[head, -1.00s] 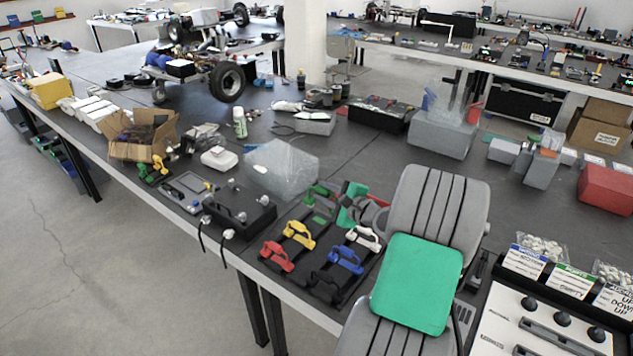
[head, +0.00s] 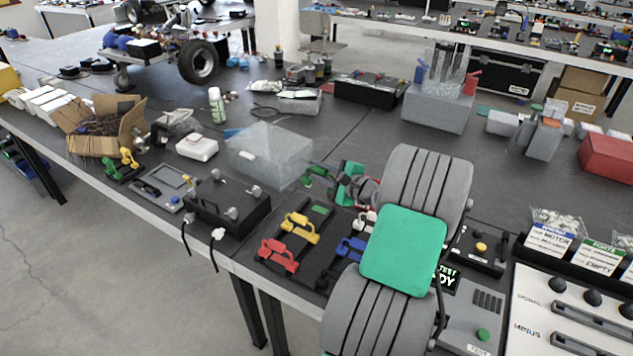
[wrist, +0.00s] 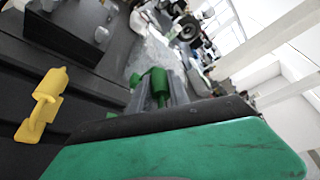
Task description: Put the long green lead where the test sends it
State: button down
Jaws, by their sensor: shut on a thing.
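My gripper (head: 336,183) is shut on a green lead (head: 313,177), just behind the rack of coloured leads. A test unit (head: 470,318) with a green button stands at the right. Its small screen (head: 448,279) reads "TEST" and "DY", the rest hidden by my arm. Beyond it are cards reading "MOTOR" (head: 548,240) and "EMPTY" (head: 602,259).
The rack (head: 316,233) holds red (head: 278,256) and yellow (head: 300,228) leads; blue (head: 351,248) and white ones beside it are partly behind my arm. A black box (head: 228,205), a clear box (head: 268,155) and a shorter green-and-yellow pair (head: 122,165) lie left. A grey block (head: 437,108) stands behind.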

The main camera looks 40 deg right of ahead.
jog(key=shift+f, duration=0.5)
jog(key=shift+w+a+r, duration=0.1)
jog(key=shift+a+r, duration=0.05)
jog(key=shift+r, duration=0.05)
jog(key=shift+f+b, duration=1.65)
jog(key=shift+f, duration=1.35)
jog(key=shift+f+b, duration=0.5)
jog(key=shift+f, duration=0.9)
jog(key=c, duration=1.2)
grip_release()
jog(key=shift+o, duration=0.2)
jog(key=shift+r, duration=0.1)
